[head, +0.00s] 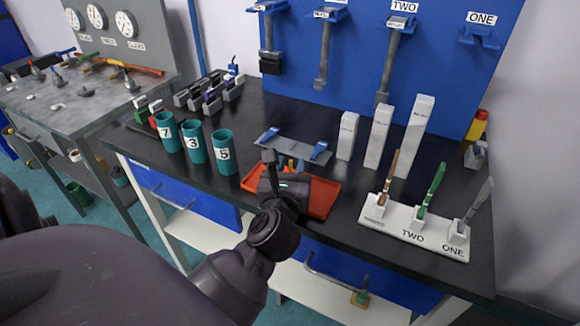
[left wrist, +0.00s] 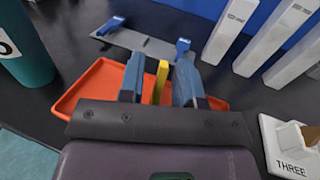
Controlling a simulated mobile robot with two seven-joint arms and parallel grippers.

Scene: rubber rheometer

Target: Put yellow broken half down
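The yellow broken half (left wrist: 161,82) stands between the two blue fingers of my left gripper (left wrist: 160,72) in the left wrist view. In the head view my left gripper (head: 291,165) is over the back part of the orange tray (head: 322,198). The tray also shows in the left wrist view (left wrist: 88,84), behind and beside the fingers. I cannot tell whether the yellow half touches the tray. My right gripper is not in view.
A grey plate with blue clamps (head: 292,149) lies behind the tray. Teal cups (head: 222,153) stand to the left and white upright blocks (head: 378,137) to the back right. A white holder (head: 412,228) with coloured pieces is at the right. Bare black table separates them.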

